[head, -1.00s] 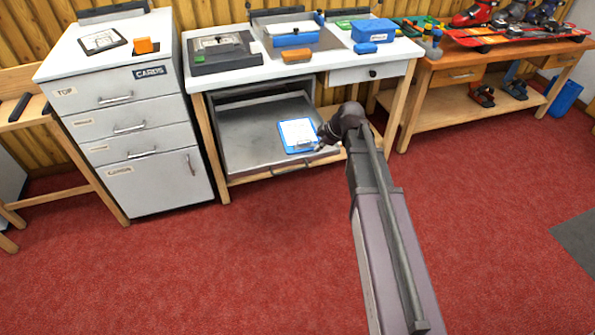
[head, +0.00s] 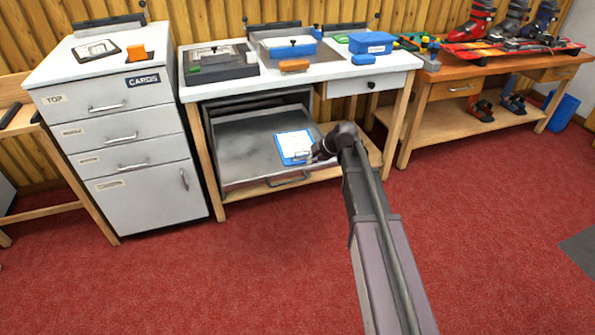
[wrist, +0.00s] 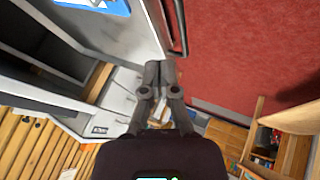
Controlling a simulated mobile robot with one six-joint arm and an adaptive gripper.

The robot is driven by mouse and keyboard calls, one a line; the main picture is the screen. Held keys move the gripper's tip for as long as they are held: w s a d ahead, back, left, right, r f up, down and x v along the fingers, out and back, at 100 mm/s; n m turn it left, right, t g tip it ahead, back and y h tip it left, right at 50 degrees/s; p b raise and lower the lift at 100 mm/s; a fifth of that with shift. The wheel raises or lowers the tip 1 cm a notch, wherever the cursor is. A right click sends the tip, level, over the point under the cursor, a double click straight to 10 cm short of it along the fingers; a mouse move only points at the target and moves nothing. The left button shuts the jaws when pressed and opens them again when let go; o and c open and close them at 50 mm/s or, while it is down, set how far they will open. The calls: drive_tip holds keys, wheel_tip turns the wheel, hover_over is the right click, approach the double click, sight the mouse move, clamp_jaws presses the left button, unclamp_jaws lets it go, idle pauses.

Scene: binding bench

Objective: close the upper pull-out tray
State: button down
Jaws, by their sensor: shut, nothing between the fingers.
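The pull-out tray (head: 240,150) is a grey metal tray under the white-topped bench. It stands pulled out towards me, with a bar handle (head: 290,180) on its front. A blue clipboard (head: 294,147) with white paper lies in it, towards the right. My gripper (head: 316,154) is at the tray's front right corner, beside the clipboard; contact with the tray cannot be told. In the wrist view my gripper's fingers (wrist: 159,72) are together and empty, close to the tray's front edge; the tray handle (wrist: 181,30) shows just beyond them.
A white drawer cabinet (head: 115,130) stands left of the bench. The bench top (head: 345,72) carries a blue box (head: 371,43) and other items; a small drawer (head: 367,85) is below it. A wooden bench (head: 430,75) with ski boots is at right. The red floor in front is clear.

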drive_tip(key=shift+f, duration=0.1)
drive_tip(key=b, duration=0.4)
approach(290, 175)
drive_tip(key=shift+f, duration=0.4)
drive_tip(key=shift+b+x, duration=2)
drive_tip(key=shift+x, duration=0.45)
drive_tip(key=shift+a, duration=0.1)
drive_tip(key=shift+r, duration=0.1)
